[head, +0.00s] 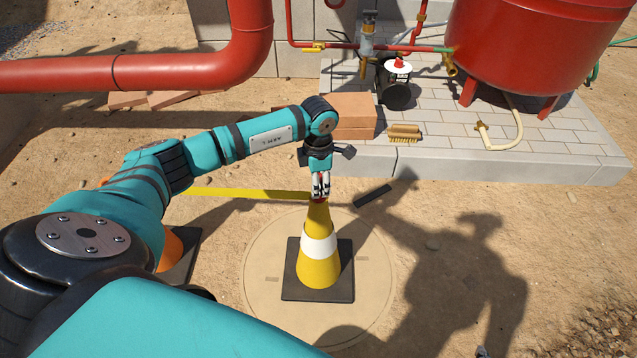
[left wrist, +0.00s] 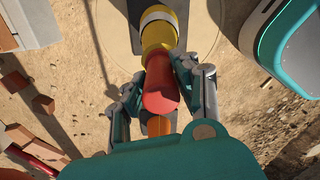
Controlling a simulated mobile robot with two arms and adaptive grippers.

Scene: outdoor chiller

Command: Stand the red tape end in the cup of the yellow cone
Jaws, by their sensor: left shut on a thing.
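The yellow cone (head: 319,267), with a white band and a dark square base, stands upright on a round cover in the head view. Its top part (left wrist: 157,32) also shows in the left wrist view. The red tape end (left wrist: 160,93) is between the fingers of my left gripper (left wrist: 166,88), which is shut on it. In the head view my left gripper (head: 320,187) points down right at the cone's top. The red end meets or overlaps the cone's tip; the fingers hide how deep it sits. A yellow tape (head: 245,193) runs left from there. My right gripper is not in view.
An orange cone (head: 172,250) stands at left, partly behind my arm. Bricks (head: 354,113), a brush (head: 404,132) and a black device (head: 393,88) are at the paved slab (head: 500,165). A dark flat bar (head: 372,196) lies right of the cone. Sand right of the cone is open.

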